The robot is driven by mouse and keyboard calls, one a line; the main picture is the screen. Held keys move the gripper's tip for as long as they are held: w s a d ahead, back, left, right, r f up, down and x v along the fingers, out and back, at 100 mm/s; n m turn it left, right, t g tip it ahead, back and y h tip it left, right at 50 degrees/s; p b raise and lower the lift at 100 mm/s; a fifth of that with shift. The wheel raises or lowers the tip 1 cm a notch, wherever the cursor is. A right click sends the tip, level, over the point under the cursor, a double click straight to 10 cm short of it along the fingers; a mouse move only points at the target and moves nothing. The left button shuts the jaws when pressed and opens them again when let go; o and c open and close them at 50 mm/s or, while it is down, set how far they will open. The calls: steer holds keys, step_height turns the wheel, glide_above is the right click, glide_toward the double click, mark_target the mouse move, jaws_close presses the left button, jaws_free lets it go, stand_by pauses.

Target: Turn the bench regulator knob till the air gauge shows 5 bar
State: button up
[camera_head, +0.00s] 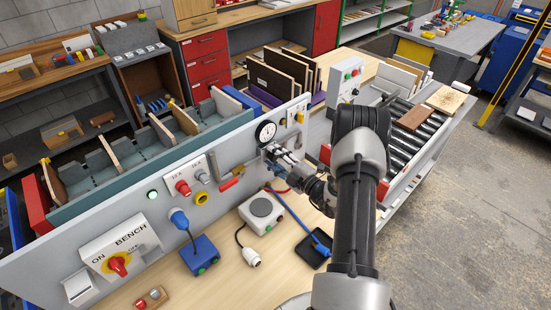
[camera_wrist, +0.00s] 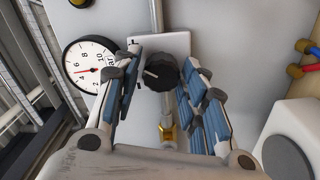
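The regulator knob (camera_wrist: 162,72) is dark and ribbed with a pale pointer mark, mounted on the bench panel in front of a white plate. My gripper (camera_wrist: 160,85) is open, one finger on each side of the knob. A gap shows on the left; contact on the right is unclear. The air gauge (camera_wrist: 90,65) is a white dial with a black rim, left of the knob. In the head view the gauge (camera_head: 265,131) sits just above my gripper (camera_head: 277,154), which hides the knob.
A brass fitting (camera_wrist: 168,132) is below the knob. Red-handled valve (camera_head: 231,183), yellow ring (camera_head: 202,198) and red bench switch (camera_head: 119,265) are further left on the panel. A white round-topped device (camera_head: 261,212) and blue box (camera_head: 200,256) stand on the bench below.

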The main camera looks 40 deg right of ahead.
steer(key=shift+o, duration=0.9)
steer(key=s+d, duration=0.1)
steer(key=s, duration=1.1)
steer(key=shift+d, duration=0.3)
